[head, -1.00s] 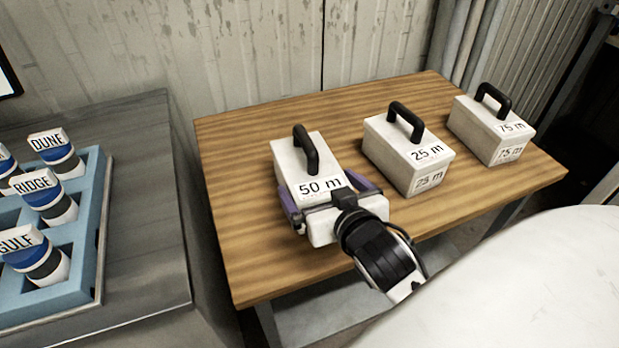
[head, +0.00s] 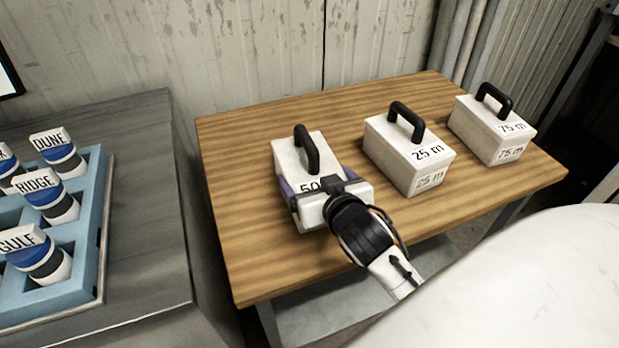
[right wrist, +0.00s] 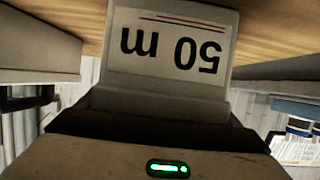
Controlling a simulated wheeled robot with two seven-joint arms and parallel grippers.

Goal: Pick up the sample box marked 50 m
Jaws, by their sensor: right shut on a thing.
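The sample box marked 50 m (head: 288,158) is white with a black top handle. It stands upright at the left of the wooden table (head: 245,235), and I see no clear gap beneath it. My right gripper (head: 315,184) is shut on this box, with its fingers along the two sides at the near end. The gripper covers part of the label in the head view. In the right wrist view the box's 50 m label (right wrist: 172,45) shows upside down, close in front of the gripper. My left gripper is not in view.
The 25 m box (head: 400,155) and the 75 m box (head: 485,133) stand to the right on the same table. At the left, a blue tray (head: 92,225) holds labelled jars on a grey bench (head: 150,220). A corrugated wall is behind.

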